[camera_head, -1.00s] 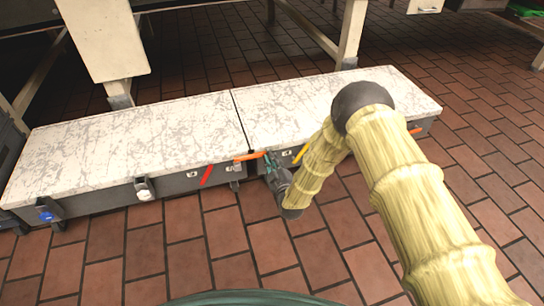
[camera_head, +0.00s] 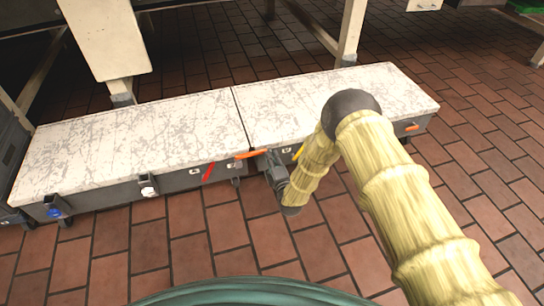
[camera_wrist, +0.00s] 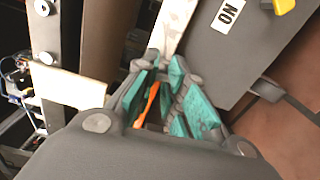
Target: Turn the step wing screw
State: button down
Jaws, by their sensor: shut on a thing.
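An orange handle (camera_head: 250,154), which looks like the step wing screw, sticks out from the front of the low step, near the seam between its two halves. My gripper (camera_head: 269,156) is at the right end of this handle. In the wrist view, the orange handle (camera_wrist: 148,104) lies between the teal pads of my gripper (camera_wrist: 160,92), which is shut on it. The pads and fingers hide part of the handle and where it joins the step.
The step's pale worn top (camera_head: 130,145) runs across the view. A red handle (camera_head: 208,171) is left of my gripper, a yellow handle (camera_head: 299,152) close to its right. Another orange handle (camera_head: 411,127) is far right. The tiled floor (camera_head: 240,235) in front is clear.

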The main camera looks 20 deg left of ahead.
jog(key=shift+d+n, duration=0.1)
jog(key=shift+n, duration=0.4)
jog(key=c, duration=0.6)
grip_release()
jog(key=shift+c, duration=0.2)
jog(key=v, duration=1.2)
